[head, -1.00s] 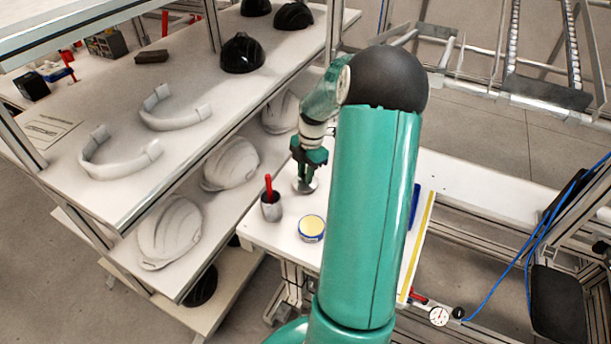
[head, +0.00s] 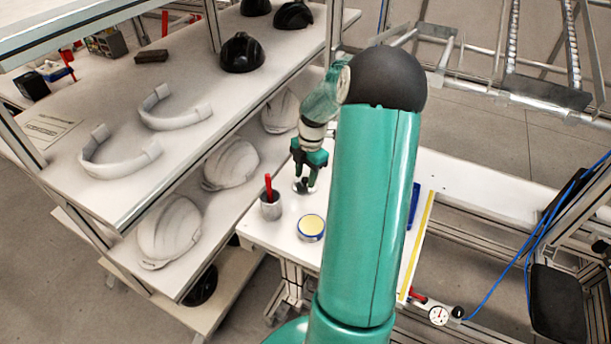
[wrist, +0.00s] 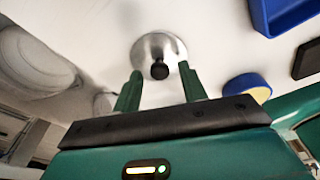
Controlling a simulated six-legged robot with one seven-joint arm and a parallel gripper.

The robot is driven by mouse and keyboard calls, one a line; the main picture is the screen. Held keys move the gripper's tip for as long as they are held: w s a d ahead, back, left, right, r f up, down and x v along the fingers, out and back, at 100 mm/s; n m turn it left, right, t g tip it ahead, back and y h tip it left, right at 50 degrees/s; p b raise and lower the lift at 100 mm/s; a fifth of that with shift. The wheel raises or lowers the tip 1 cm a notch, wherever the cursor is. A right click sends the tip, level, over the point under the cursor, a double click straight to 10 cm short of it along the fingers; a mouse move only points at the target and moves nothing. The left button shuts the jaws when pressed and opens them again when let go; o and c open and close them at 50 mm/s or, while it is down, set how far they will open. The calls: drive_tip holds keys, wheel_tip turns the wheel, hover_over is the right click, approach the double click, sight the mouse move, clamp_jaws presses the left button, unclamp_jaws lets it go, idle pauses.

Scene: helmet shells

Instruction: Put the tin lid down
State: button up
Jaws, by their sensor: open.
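The tin lid is a round silver disc with a black knob. It lies flat on the white table in the wrist view (wrist: 146,48), and shows in the head view (head: 299,187) partly hidden by my fingers. My gripper (wrist: 161,80) is open, its two green fingers apart on either side of the knob, with a gap to it. In the head view my gripper (head: 305,178) points down just above the lid. The blue tin with a pale yellow top (head: 311,227) stands open on the table in front of the lid.
A grey cup (head: 271,208) with a red-handled item in it stands close to the left of the lid. A blue tray (wrist: 285,14) lies on the table to the right. White helmet shells (head: 231,164) sit on the shelf at left.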

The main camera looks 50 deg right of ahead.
wheel_tip(320, 180, up, 12)
drive_tip(key=d+f, duration=0.1)
drive_tip(key=d, duration=0.1)
drive_tip(key=w+a+r+m+h, duration=0.1)
drive_tip(key=a+r, duration=0.2)
drive_tip(key=a, duration=0.2)
drive_tip(key=a+r+m+h, duration=0.1)
drive_tip(key=a+r+m, duration=0.15)
drive_tip(key=a, duration=0.25)
drive_tip(key=s+a+r+m+t, duration=0.1)
drive_tip(key=s+a+m, duration=0.3)
drive_tip(key=a, duration=0.5)
drive_tip(key=s+a+r+m+t, duration=0.2)
drive_tip(key=s+a+m, duration=0.3)
drive_tip(key=a, duration=0.4)
drive_tip(key=s+a+r+m+t, duration=0.2)
drive_tip(key=s+a+r+m, duration=0.1)
drive_tip(key=a, duration=0.6)
drive_tip(key=shift+s+r+m, duration=0.4)
drive_tip(key=shift+s+m, duration=0.25)
drive_tip(key=shift+s, duration=0.1)
